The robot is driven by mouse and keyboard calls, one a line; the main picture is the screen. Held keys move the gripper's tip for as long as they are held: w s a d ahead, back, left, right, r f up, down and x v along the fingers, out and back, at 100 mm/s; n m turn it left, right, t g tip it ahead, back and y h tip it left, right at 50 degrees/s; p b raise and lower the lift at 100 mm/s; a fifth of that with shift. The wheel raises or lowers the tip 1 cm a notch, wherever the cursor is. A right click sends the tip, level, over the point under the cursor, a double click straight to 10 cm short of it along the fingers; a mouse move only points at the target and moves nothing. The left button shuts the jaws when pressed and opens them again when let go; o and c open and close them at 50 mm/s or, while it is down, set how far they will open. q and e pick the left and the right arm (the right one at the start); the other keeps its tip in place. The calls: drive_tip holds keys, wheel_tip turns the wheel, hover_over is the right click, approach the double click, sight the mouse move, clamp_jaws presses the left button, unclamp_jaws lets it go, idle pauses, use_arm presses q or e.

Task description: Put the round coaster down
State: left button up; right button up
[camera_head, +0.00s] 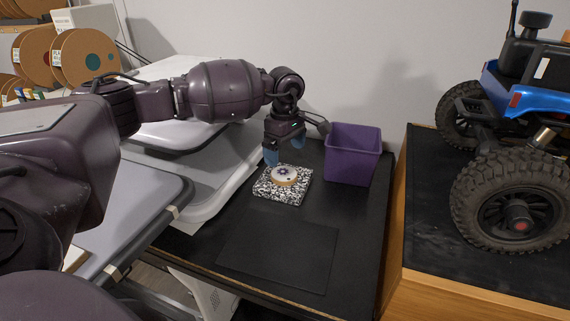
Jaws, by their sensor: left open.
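The round coaster (284,176), pale on top with a dark pattern and a tan edge, lies flat on a black-and-white speckled square block (281,194). My left gripper (284,152), with blue fingertips, is open just behind and above the coaster, pointing down. It appears empty and apart from the coaster, though the exact gap is hard to tell. My right gripper is not in view.
A purple bin (352,156) stands right of the block, close to my left gripper. A dark flat mat (278,250) lies in front on the black tabletop (357,215). A large blue crawler (505,130) stands on the right bench.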

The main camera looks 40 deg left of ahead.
sight(285, 173)
use_arm(q)
wheel_tip(285, 173, up, 5)
drive_tip(key=shift+r, duration=0.2)
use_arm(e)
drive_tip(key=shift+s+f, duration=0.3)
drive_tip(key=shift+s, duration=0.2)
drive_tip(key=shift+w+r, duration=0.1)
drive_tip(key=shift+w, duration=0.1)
